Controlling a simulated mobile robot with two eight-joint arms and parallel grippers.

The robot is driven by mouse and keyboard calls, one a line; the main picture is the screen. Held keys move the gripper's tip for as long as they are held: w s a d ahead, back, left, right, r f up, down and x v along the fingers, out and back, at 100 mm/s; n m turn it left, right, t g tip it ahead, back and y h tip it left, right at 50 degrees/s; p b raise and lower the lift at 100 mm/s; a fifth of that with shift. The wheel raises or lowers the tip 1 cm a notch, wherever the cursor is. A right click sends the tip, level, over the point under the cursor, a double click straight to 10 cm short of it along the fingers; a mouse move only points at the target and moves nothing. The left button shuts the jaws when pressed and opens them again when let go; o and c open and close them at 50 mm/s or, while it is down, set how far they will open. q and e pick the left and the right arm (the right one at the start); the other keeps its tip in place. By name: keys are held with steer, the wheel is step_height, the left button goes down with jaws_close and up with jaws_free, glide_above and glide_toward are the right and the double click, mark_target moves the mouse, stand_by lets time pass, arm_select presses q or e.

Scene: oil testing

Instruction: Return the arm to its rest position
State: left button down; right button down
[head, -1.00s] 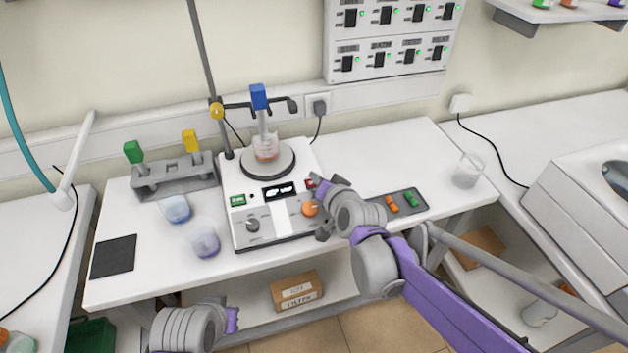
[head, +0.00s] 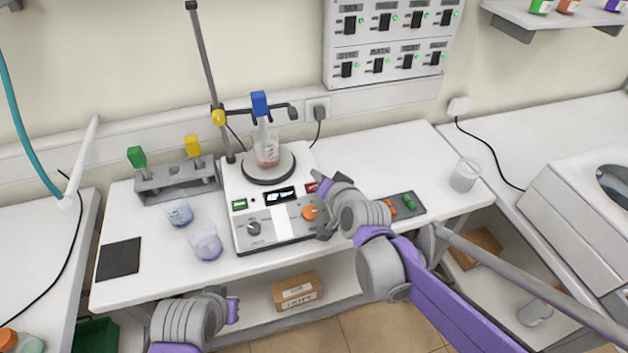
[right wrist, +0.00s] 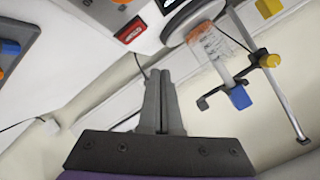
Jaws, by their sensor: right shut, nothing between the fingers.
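My right arm comes in from the lower right in the head view. Its gripper (head: 324,205) is over the front right part of the white stirrer device (head: 283,222), close to the orange knob (head: 310,212). The right wrist view shows its two fingers (right wrist: 162,78) pressed together with nothing between them. My left arm's end (head: 232,310) is low in the head view, in front of the bench edge; its fingers cannot be made out. A beaker (head: 267,153) with orange liquid stands on the device's round plate, with a blue-topped probe (head: 260,104) in it.
A stand rod (head: 205,80) rises behind the device. A grey rack (head: 176,181) and two beakers, one lower (head: 205,244) and one upper (head: 179,213), are left. A grey tray (head: 421,204) and empty beaker (head: 465,175) are right. A box (head: 297,291) sits below.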

steer(key=s+d+f+n+g+h, duration=0.1)
steer(key=s+d+f+g, duration=0.1)
steer(key=s+d, duration=0.3)
steer(key=s+d+f+n+g+h, duration=0.1)
steer(key=s+d+f, duration=0.4)
steer(key=s, duration=0.7)
steer(key=s+d+f+n+g+h, duration=0.2)
steer(key=s+d+f+g+h, duration=0.1)
steer(key=s+d, duration=0.4)
steer(key=shift+s+d+f+g, duration=0.15)
steer(key=shift+s+g, duration=0.15)
steer(key=shift+s, duration=0.75)
